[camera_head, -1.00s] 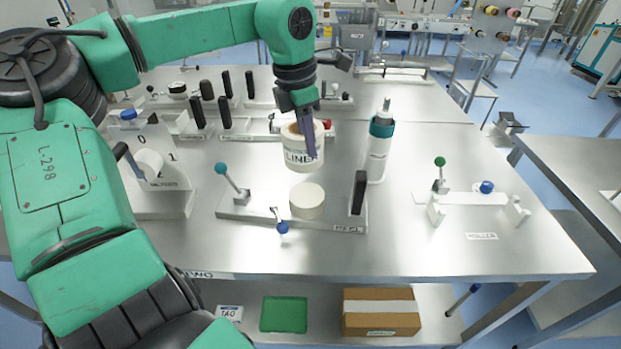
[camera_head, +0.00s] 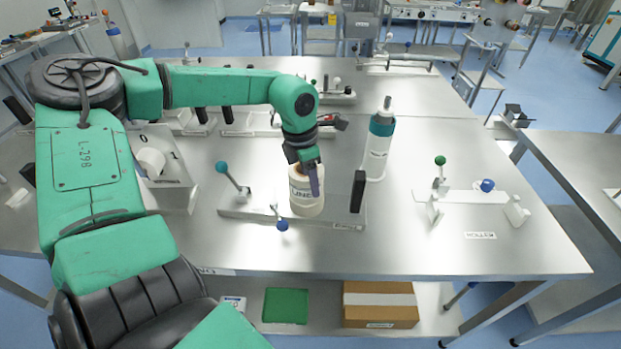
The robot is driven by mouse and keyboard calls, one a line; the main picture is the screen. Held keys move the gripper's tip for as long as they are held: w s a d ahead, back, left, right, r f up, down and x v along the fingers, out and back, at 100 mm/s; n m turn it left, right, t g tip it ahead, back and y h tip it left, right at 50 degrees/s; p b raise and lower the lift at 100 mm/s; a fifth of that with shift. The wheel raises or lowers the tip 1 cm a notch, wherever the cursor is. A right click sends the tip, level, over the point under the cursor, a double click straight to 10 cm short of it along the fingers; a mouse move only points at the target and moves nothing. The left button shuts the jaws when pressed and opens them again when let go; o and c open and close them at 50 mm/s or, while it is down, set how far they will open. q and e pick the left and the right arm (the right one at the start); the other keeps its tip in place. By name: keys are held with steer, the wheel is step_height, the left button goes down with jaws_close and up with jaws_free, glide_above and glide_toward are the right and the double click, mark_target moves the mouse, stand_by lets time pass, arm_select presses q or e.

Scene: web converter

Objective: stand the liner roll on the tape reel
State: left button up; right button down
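The liner roll (camera_head: 302,199) is a cream cylinder with dark lettering, upright over the spot on the low metal fixture where the tape reel stood. The tape reel, a plain short off-white cylinder in the earlier view, is hidden or merges with the roll's lower part. I cannot tell whether the two touch. My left gripper (camera_head: 307,174) comes down from above and is shut on the roll, with one purple finger along its front right side. The other finger is mostly hidden. My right gripper is not in view.
The fixture (camera_head: 343,222) carries a black upright block (camera_head: 358,191), a teal-knobbed lever (camera_head: 222,168) and a blue-knobbed lever (camera_head: 282,225). A teal-collared bottle (camera_head: 379,145) stands just behind right. The bench's right front is clear up to a holder (camera_head: 462,203).

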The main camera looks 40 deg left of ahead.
arm_select(q)
steer(key=shift+r, duration=0.15)
steer(key=shift+a+r, duration=0.1)
steer(key=shift+r, duration=0.25)
step_height(320, 180, up, 11)
steer(key=s+b, duration=0.1)
steer(key=b, duration=0.1)
steer(key=shift+s+a, duration=0.25)
steer(key=shift+a, duration=0.05)
